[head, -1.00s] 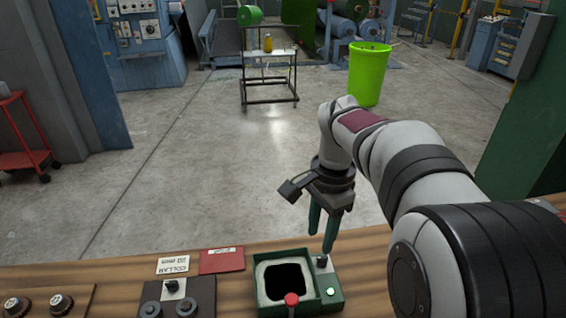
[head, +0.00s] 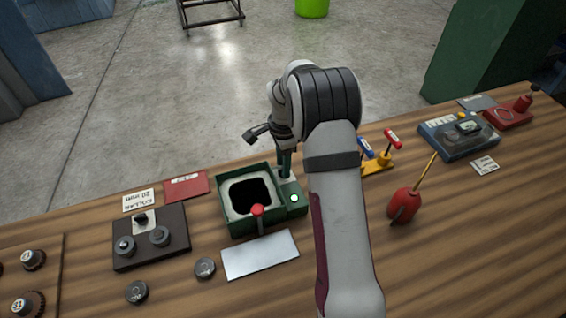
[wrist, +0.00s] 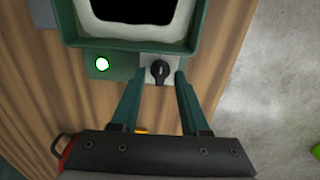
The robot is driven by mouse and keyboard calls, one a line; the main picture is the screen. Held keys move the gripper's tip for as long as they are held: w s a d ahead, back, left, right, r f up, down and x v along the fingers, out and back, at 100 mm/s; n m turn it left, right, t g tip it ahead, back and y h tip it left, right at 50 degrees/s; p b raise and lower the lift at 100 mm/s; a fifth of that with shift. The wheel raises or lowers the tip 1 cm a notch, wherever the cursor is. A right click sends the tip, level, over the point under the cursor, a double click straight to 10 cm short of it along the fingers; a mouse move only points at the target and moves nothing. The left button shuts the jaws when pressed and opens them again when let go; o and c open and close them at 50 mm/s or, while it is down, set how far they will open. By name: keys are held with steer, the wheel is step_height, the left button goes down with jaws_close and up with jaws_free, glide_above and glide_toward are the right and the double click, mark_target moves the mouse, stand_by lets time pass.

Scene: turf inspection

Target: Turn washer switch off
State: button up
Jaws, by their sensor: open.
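The washer is a green box (head: 226,222) with a pale-rimmed dark basin and a red-knobbed lever at its front. Its green light (head: 295,198) is lit, and it also shows in the wrist view (wrist: 102,64). The washer switch is a small black knob (wrist: 159,72) on a pale plate. My gripper (wrist: 160,78) is open, with one green finger on each side of the knob; I cannot tell whether they touch it. In the head view my gripper (head: 284,165) points down at the washer's right side, and its fingers hide the knob.
A metal plate (head: 260,255) lies in front of the washer. A dark block with knobs (head: 150,250) and a red card (head: 186,187) are to the left. A yellow stand (head: 378,163), red oil can (head: 404,205) and blue device (head: 460,137) are to the right.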

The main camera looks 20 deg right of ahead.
steer(key=shift+f, duration=0.2)
jaws_close()
